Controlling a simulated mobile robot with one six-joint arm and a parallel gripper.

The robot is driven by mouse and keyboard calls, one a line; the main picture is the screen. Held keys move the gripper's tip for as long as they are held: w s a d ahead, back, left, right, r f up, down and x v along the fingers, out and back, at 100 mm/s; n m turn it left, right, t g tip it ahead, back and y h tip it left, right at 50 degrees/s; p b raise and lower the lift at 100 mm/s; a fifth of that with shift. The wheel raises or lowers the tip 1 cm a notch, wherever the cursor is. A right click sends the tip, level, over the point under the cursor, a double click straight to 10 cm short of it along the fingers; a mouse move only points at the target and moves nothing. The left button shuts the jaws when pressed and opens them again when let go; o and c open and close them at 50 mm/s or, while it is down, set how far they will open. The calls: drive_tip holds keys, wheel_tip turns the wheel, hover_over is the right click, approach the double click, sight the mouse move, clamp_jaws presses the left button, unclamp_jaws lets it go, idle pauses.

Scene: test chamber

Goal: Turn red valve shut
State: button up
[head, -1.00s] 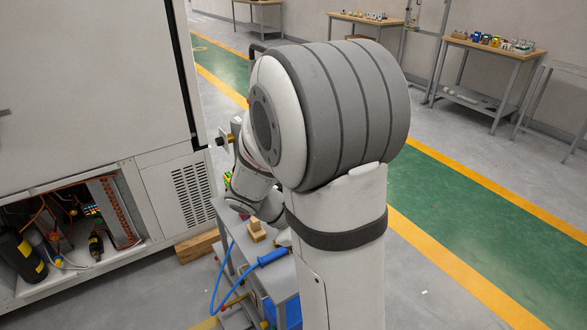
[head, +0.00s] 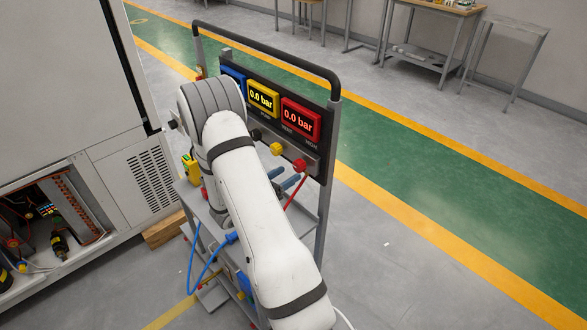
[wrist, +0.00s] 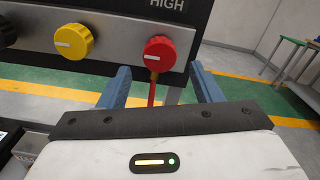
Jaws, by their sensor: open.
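The red valve (head: 299,165) is a round knob at the right end of the manifold, below the red gauge (head: 300,120) reading 0.0 bar. It also shows in the wrist view (wrist: 159,53), with a white mark lying roughly level and a red hose hanging below it. My gripper (wrist: 166,82) is open, its two blue-grey fingers standing apart below and to either side of the red valve. The fingers also show in the head view (head: 289,184), a little below the valve. Nothing is between them but the view of the hose; contact cannot be made out.
A yellow valve (wrist: 73,42) sits left of the red one, and a black knob (wrist: 6,31) further left. The gauge cart's frame (head: 329,150) stands close on the right. A white cabinet (head: 75,90) is at left. The green walkway (head: 430,195) is clear.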

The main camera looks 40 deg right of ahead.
sight(296, 168)
drive_tip(key=shift+w+d+p, duration=0.15)
drive_tip(key=shift+d+p, duration=0.25)
drive_tip(key=shift+d, duration=1.8)
drive_tip(key=shift+c, duration=0.5)
drive_tip(key=c, duration=0.9)
drive_tip(key=shift+a, duration=0.2)
drive_tip(key=shift+b, duration=0.3)
